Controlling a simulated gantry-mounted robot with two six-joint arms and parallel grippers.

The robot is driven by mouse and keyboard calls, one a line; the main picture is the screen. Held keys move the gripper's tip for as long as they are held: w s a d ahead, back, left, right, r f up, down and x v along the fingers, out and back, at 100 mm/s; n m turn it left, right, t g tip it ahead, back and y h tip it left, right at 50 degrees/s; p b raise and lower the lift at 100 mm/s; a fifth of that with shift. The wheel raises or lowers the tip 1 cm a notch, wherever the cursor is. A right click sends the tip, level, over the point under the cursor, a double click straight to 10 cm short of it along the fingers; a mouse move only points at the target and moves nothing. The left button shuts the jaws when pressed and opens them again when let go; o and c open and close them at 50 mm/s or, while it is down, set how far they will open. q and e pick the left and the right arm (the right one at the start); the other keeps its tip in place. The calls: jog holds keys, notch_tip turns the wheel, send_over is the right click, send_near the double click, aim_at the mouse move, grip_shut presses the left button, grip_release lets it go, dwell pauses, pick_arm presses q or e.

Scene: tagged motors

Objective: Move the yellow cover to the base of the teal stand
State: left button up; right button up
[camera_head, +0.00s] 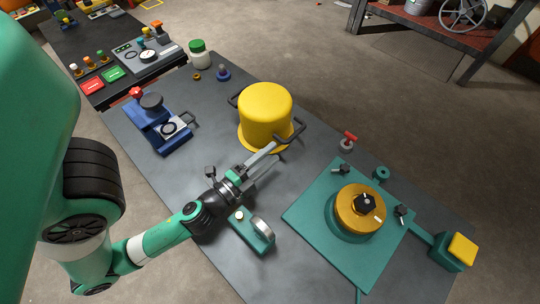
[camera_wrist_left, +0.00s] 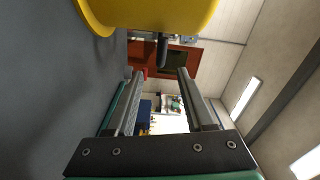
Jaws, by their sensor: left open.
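The yellow cover (camera_head: 266,112) stands upright on the dark table, a flanged cylinder with a dark handle on either side. Its near-right handle (camera_head: 291,134) is close to my left gripper (camera_head: 275,147). In the left wrist view the yellow cover (camera_wrist_left: 150,12) fills the top, and the handle (camera_wrist_left: 162,49) shows ahead, between the spread fingertips of my left gripper (camera_wrist_left: 159,74). The gripper is open and holds nothing. The teal stand has a square base (camera_head: 310,212) at the right, bearing a gold disc (camera_head: 360,212) with a black knob. My right gripper is not in view.
A teal gauge block (camera_head: 251,230) stands on the table (camera_head: 225,260) below my left gripper. A blue fixture (camera_head: 160,125) stands at the left. A red-handled knob (camera_head: 348,142) is right of the cover. A yellow-topped teal box (camera_head: 456,252) is at the right end.

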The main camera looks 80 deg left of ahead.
aim_at(303, 128)
pick_arm(q)
jog(key=shift+w+a+r+p, duration=0.2)
jog(key=shift+w+a+p, duration=0.15)
jog(key=shift+w+p, duration=0.05)
jog(key=p+x, duration=0.4)
jog(key=x, duration=0.6)
jog(key=shift+d, duration=0.1)
jog(key=shift+w+a+p, duration=0.3)
jog(key=shift+w, duration=0.05)
jog(key=shift+f, duration=0.1)
grip_shut()
dwell(0.5)
